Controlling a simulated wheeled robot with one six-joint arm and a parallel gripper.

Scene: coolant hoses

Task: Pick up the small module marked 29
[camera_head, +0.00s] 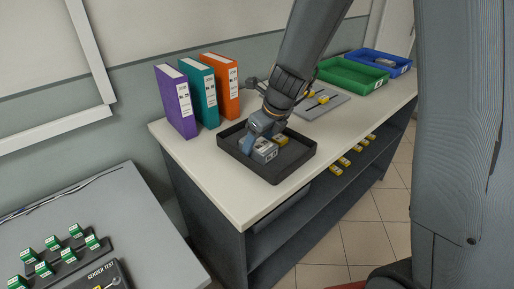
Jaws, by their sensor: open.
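A black tray (305,158) lies on the white bench top. Inside it are a small grey module (265,151) with a pale label and a yellow-topped module (281,140). The label is too small to read, so I cannot tell which one is marked 29. My gripper (256,143) reaches down into the left part of the tray, right at the grey module. Its jaws are open; the arm and wrist hide part of them, and I cannot tell whether they touch the module.
Purple (176,103), teal (199,92) and orange (223,86) binders stand behind the tray. A grey plate (325,106), a green bin (352,75) and a blue bin (379,62) sit farther right. Several yellow modules lie on the lower shelf (345,161).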

